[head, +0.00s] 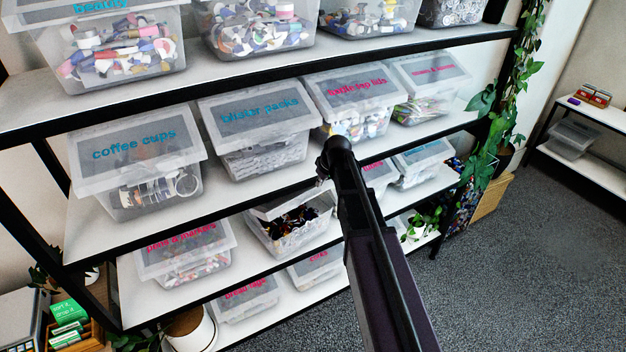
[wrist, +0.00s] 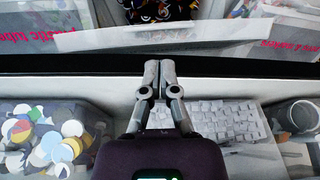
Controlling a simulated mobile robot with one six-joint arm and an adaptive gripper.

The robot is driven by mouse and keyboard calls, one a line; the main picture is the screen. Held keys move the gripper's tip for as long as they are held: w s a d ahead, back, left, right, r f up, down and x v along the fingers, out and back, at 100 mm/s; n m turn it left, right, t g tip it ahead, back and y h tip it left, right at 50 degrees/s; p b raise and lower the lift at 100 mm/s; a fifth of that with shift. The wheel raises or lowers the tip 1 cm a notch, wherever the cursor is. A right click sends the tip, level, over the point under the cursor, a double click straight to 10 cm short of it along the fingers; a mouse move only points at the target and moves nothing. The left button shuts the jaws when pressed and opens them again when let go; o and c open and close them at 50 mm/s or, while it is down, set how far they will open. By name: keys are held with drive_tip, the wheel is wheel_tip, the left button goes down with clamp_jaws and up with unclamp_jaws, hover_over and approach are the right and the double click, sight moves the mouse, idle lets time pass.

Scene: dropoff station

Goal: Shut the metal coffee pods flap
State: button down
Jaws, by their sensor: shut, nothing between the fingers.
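The coffee pods bin (head: 300,242) is the clear bin on the third shelf down in the head view, with dark and coloured pods inside. Its pale, see-through flap (head: 282,206) stands partly raised and leaves the pods showing. The pods bin is also at the top middle of the wrist view, where its pods (wrist: 160,8) show beyond a pale strip that looks like the flap (wrist: 165,36). My gripper (wrist: 154,70) has its fingers together, empty, just short of that strip; I cannot tell whether they touch. In the head view my arm partly hides the gripper.
A dark shelf edge (wrist: 60,82) crosses the wrist view close to my fingers. The blister packs bin (head: 262,150) and coffee cups bin (head: 140,160) stand on the shelf above. The pens and markers bin (head: 190,262) stands left of the pods bin. Carpet (head: 530,250) is clear at right.

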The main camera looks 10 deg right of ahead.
sight(310, 194)
drive_tip(key=shift+w+d+r+p, duration=0.1)
drive_tip(key=shift+w+r+p, duration=0.3)
drive_tip(key=shift+w+r, duration=0.4)
drive_tip(key=shift+s, duration=0.15)
drive_tip(key=b+x, duration=0.9)
drive_tip(key=shift+w+f, duration=0.3)
idle(0.5)
drive_tip(key=shift+a+f, duration=0.1)
drive_tip(key=shift+a, duration=0.15)
